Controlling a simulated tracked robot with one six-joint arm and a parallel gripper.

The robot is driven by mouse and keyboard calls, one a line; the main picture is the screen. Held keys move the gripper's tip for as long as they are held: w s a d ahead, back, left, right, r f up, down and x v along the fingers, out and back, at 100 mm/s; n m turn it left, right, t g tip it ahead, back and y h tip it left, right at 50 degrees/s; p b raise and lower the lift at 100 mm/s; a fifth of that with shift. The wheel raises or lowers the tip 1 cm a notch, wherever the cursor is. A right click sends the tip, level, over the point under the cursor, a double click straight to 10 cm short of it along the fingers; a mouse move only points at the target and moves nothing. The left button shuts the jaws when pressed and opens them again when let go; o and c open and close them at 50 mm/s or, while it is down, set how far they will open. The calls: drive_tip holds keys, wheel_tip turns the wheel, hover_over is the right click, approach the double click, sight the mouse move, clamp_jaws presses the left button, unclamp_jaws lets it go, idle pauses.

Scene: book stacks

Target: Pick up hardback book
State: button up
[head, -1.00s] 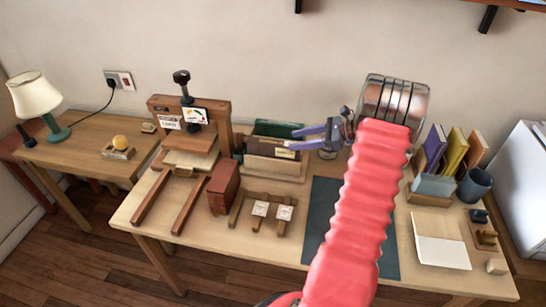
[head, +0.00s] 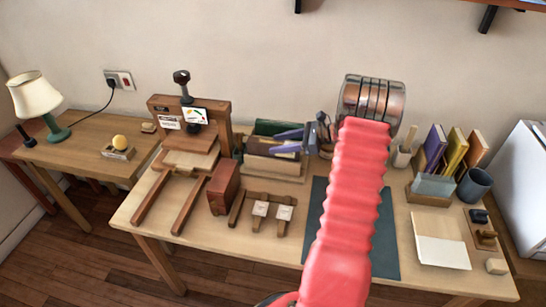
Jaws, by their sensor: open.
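Several hardback books show, and I cannot tell which one the task means. A green book (head: 268,127) and a dark brown book (head: 262,147) stand spine up in a wooden holder (head: 272,166) at the middle back of the table. My gripper (head: 280,141), with bluish-purple fingers pointing left, is open and empty at the right end of these books. One finger appears on each side of the brown book's end in the picture; I cannot tell whether they touch it. My red arm hides part of the table. Purple, yellow and orange books (head: 455,150) stand upright at the right.
A wooden press (head: 190,125) and a red-brown block (head: 223,187) stand left of the holder. A low wooden rack (head: 268,212) lies in front. A dark mat (head: 318,215), a pen cup (head: 401,156), a mug (head: 474,185) and an open pad (head: 440,240) lie to the right.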

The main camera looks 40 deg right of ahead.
sight(259, 147)
drive_tip(key=shift+x, duration=1.3)
drive_tip(key=shift+c, duration=0.5)
clamp_jaws()
